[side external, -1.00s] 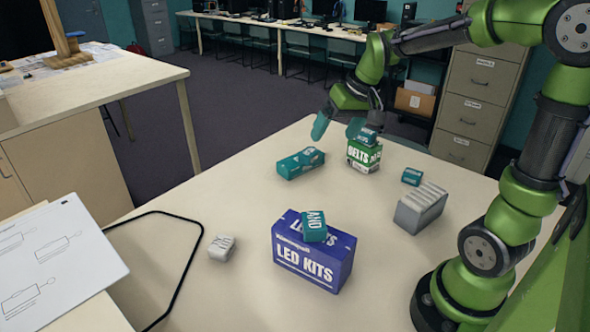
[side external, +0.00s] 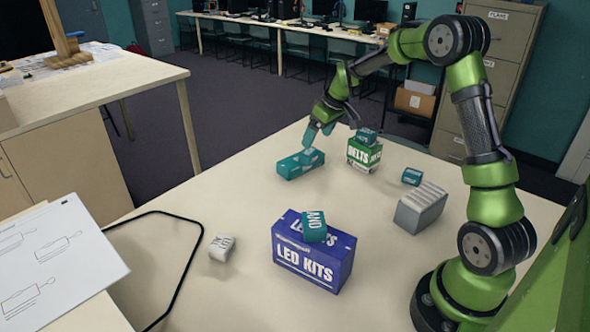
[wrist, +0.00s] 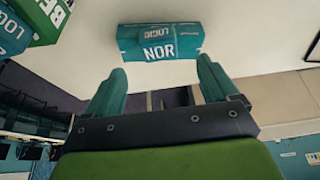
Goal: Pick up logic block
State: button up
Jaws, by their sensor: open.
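A long teal block (side external: 294,167) lies on the table left of the green "BELTS" box; in the wrist view this block (wrist: 135,42) reads "NOR" and "LOGIC". My gripper (side external: 318,130) is above and behind it in the side view, with open, empty fingers. In the wrist view my gripper (wrist: 157,82) has its two teal fingertips apart, with the block beyond them near the top and no finger touching it. Other teal blocks sit on the BELTS box (side external: 367,136), on the blue "LED KITS" box (side external: 314,227) and on the table (side external: 411,177).
The BELTS box (side external: 363,157) stands close to the right of the long block. The LED KITS box (side external: 300,262) is at the table's front. A ridged grey block (side external: 416,212) is at right, a small light grey one (side external: 221,249) at left. Table between them is clear.

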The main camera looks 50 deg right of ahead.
aim_at(310, 152)
jog(key=x, duration=0.7)
jog(key=shift+f, duration=0.35)
jog(key=shift+d, duration=0.1)
jog(key=c, duration=1.2)
jog(key=shift+o, duration=0.2)
jog(key=shift+r, duration=0.15)
